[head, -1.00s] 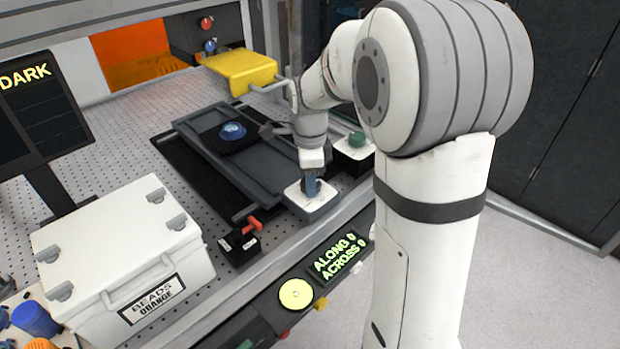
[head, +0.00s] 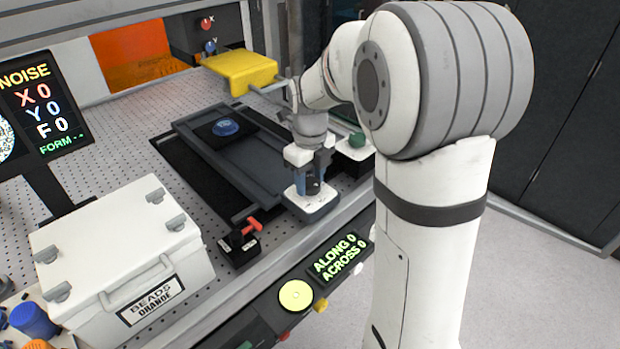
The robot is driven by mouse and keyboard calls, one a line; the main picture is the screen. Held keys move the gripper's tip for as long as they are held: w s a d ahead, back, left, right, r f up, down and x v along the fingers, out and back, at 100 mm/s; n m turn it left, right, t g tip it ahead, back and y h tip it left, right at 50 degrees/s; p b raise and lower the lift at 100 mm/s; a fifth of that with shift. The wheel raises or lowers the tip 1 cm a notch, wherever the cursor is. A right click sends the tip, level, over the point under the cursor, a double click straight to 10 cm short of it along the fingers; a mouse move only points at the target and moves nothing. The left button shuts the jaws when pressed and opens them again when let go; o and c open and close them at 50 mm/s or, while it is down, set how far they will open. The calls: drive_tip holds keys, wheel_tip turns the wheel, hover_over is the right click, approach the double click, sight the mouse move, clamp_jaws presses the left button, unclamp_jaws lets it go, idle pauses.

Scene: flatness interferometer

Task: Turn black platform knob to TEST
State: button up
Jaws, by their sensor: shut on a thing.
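The black platform knob (head: 313,186) sits on a white-topped box (head: 311,204) at the front edge of the bench. My gripper (head: 310,182) points down over this box and is shut on the knob, with its blue fingers on either side. The fingers hide part of the knob, and I cannot read its markings. A dark grey platform (head: 188,131) lies behind, with a blue disc (head: 226,127) on a black pad. The screen (head: 38,105) at the left reads NOISE, X 0, Y 0, F 0 and FORM.
A green knob (head: 357,139) is on another box just right of my gripper. A red-handled black switch (head: 246,236) stands left of it. A white BEADS ORANGE case (head: 122,255) fills the front left. A yellow block (head: 240,70) is at the back.

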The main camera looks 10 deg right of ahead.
sight(310, 181)
drive_tip(key=shift+m, duration=0.7)
drive_tip(key=o, duration=1)
drive_tip(key=shift+r, duration=0.1)
wheel_tip(310, 181, up, 8)
drive_tip(key=shift+f, duration=0.15)
